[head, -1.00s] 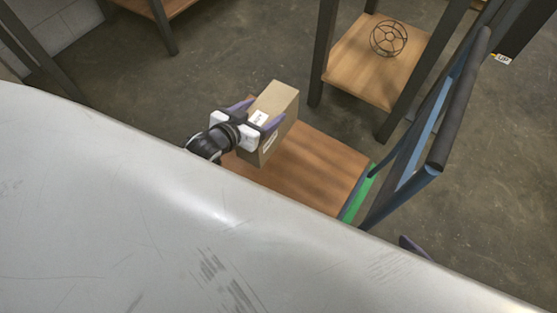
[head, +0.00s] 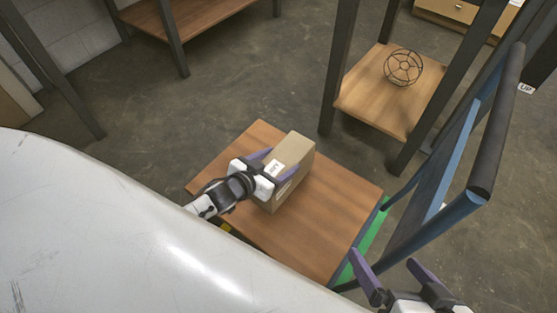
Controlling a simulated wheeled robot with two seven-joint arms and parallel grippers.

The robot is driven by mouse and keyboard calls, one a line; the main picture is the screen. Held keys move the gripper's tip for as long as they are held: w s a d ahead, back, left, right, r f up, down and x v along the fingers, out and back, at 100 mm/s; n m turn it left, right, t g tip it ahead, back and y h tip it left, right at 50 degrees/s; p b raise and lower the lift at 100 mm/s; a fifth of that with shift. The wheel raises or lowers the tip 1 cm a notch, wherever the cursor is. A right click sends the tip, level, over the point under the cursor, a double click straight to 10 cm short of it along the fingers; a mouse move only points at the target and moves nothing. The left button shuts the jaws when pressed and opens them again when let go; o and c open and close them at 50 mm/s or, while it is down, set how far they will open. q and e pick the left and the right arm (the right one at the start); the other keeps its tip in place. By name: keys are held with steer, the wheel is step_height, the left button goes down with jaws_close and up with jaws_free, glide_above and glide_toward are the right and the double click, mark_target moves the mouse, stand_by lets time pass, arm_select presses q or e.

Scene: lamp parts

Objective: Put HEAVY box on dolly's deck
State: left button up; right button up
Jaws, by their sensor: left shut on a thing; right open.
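The dolly has a blue frame handle (head: 459,147) with a dark grip at the right and a green edge strip. My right gripper (head: 388,268) is open and empty at the lower right, near the dolly's handle end.
A wooden shelf (head: 380,112) with dark posts stands behind the dolly and holds a black wire cage (head: 403,67). Another wooden shelf (head: 193,22) is at the top left. Open concrete floor (head: 240,85) lies between. My pale body covers the lower left.

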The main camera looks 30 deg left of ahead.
arm_select(q)
steer(key=shift+w+f+b, duration=0.2)
steer(key=shift+f+b, duration=0.45)
steer(key=shift+f, duration=0.35)
arm_select(e)
steer(key=shift+w+a+r+y, duration=0.15)
steer(key=shift+a+r+y, duration=0.15)
steer(key=shift+a, duration=0.05)
arm_select(q)
steer(key=shift+f, duration=0.15)
arm_select(e)
steer(key=shift+a+r+t, duration=0.1)
steer(key=shift+r+t, duration=0.2)
steer(key=shift+r, duration=0.25)
arm_select(q)
steer(key=o, duration=1.7)
steer(key=shift+s+f, duration=0.25)
steer(key=shift+f, duration=0.1)
arm_select(e)
steer(key=shift+f, duration=0.1)
arm_select(q)
steer(key=o, duration=0.4)
steer(key=shift+r, duration=0.15)
